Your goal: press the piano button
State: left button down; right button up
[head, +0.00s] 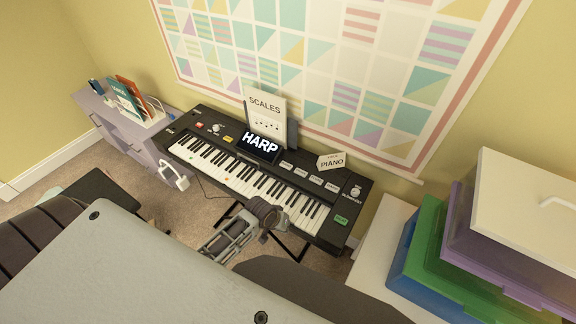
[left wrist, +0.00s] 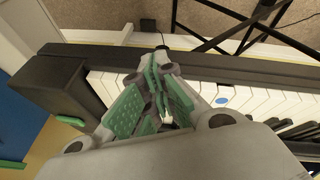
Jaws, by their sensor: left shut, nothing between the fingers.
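A black electronic keyboard (head: 345,204) stands on a stand against the wall. Its screen (head: 260,146) reads "HARP". A row of small pale-labelled buttons (head: 308,176) runs right of the screen; their labels are too small to read. A card reading "PIANO" (head: 331,162) stands behind the right end of this row. My left gripper (head: 266,212) is in front of and over the right part of the white keys, on the near side of the buttons. In the left wrist view its fingers (left wrist: 162,62) are closed together and empty, with keys (left wrist: 258,100) beneath and beside them. My right gripper is not in view.
A "SCALES" booklet (head: 264,115) stands behind the screen. Knobs (head: 355,190) and a green button (head: 341,220) are on the keyboard's right end. Stacked coloured boxes (head: 440,245) stand at right. A lilac desk (head: 130,135) is at left.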

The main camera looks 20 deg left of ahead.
aim_at(287, 166)
pick_arm(q)
jog(key=w+n, duration=0.1)
jog(key=w, duration=0.1)
jog(key=w+r+n, duration=0.1)
jog(key=w+n, duration=0.1)
jog(key=w+r+n+h, duration=0.1)
jog(key=w, duration=0.2)
jog(key=shift+w+a+r+t, duration=0.1)
jog(key=shift+r+t, duration=0.1)
jog(key=shift+t, duration=0.2)
jog(key=w+r+n, duration=0.1)
jog(key=w, duration=0.1)
jog(key=w+a+r+n, duration=0.1)
jog(key=w+n, duration=0.1)
jog(key=w+a+r+n+h, duration=0.1)
jog(key=w+n, duration=0.1)
jog(key=shift+w+a+r+t+p, duration=0.15)
jog(key=shift+w+r+t+p, duration=0.1)
jog(key=shift+w+t+p, duration=0.15)
jog(key=w+a+r+n+t, duration=0.2)
jog(key=w+a+r+n, duration=0.6)
jog(key=w, duration=0.3)
jog(key=shift+r+n+h+p, duration=0.3)
jog(key=shift+r+n+h, duration=0.1)
jog(key=shift+r+n, duration=0.35)
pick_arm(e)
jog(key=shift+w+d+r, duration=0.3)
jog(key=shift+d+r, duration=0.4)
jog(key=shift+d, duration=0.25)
